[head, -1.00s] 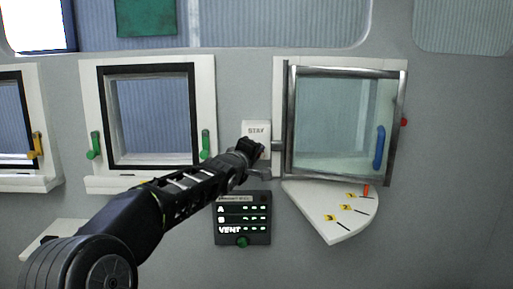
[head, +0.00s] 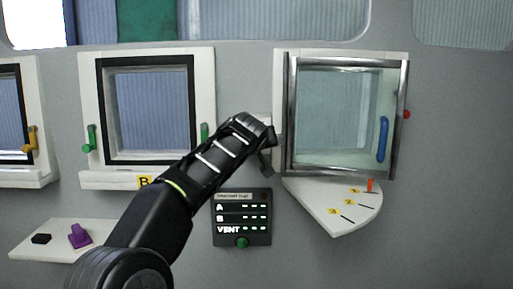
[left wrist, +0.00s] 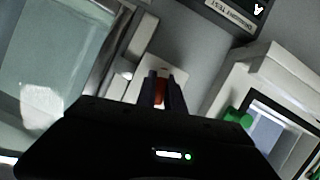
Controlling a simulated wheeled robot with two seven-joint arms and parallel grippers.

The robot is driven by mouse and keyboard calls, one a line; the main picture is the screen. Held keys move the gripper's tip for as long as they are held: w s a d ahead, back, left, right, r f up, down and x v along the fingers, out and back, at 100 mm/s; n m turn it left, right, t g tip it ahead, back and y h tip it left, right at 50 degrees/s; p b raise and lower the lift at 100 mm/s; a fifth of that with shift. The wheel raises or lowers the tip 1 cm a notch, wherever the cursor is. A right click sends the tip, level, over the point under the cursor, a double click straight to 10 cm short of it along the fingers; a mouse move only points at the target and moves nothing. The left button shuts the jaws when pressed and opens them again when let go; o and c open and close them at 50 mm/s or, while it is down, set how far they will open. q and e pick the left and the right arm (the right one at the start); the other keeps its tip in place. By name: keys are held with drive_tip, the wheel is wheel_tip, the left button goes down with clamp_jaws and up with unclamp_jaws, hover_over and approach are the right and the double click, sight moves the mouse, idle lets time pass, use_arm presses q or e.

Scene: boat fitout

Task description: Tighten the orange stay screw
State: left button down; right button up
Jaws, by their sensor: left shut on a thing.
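The orange stay screw (left wrist: 160,91) shows between the fingers of my left gripper (left wrist: 162,84) in the left wrist view. The fingers are shut on it. It sits in front of the pale stay plate (left wrist: 171,62), beside the window frame. In the head view my left gripper (head: 267,150) is at the left edge of the glazed window (head: 340,100); my arm covers the screw and most of the plate. My right gripper is not in view.
A white quarter-round plate (head: 325,213) with numbered marks and an orange peg (head: 370,185) is under the window. A dark panel (head: 242,237) with lit rows hangs below my wrist. A shelf (head: 25,243) at lower left holds black and purple pieces.

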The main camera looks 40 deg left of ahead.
use_arm(q)
drive_tip(key=m+y, duration=0.1)
drive_tip(key=m, duration=0.1)
drive_tip(key=m+g+y, duration=0.1)
drive_tip(key=shift+d+f+m+g, duration=0.1)
drive_tip(key=shift+m+g, duration=0.2)
drive_tip(key=shift+m, duration=0.1)
drive_tip(key=m+g+y+b, duration=0.1)
drive_tip(key=m+y, duration=0.1)
drive_tip(key=m, duration=0.1)
drive_tip(key=m+y+b, duration=0.1)
drive_tip(key=m+y, duration=0.1)
drive_tip(key=m, duration=0.1)
drive_tip(key=shift+f+g, duration=0.15)
drive_tip(key=shift+g, duration=0.15)
drive_tip(key=m+y+b, duration=0.1)
drive_tip(key=m+b, duration=0.1)
drive_tip(key=m, duration=0.1)
drive_tip(key=shift+y, duration=0.3)
drive_tip(key=shift+m+b, duration=0.3)
drive_tip(key=shift+m, duration=0.4)
drive_tip(key=shift+r, duration=0.2)
drive_tip(key=c, duration=1.4)
unclamp_jaws()
drive_tip(key=shift+y, duration=0.3)
drive_tip(key=shift+c, duration=0.2)
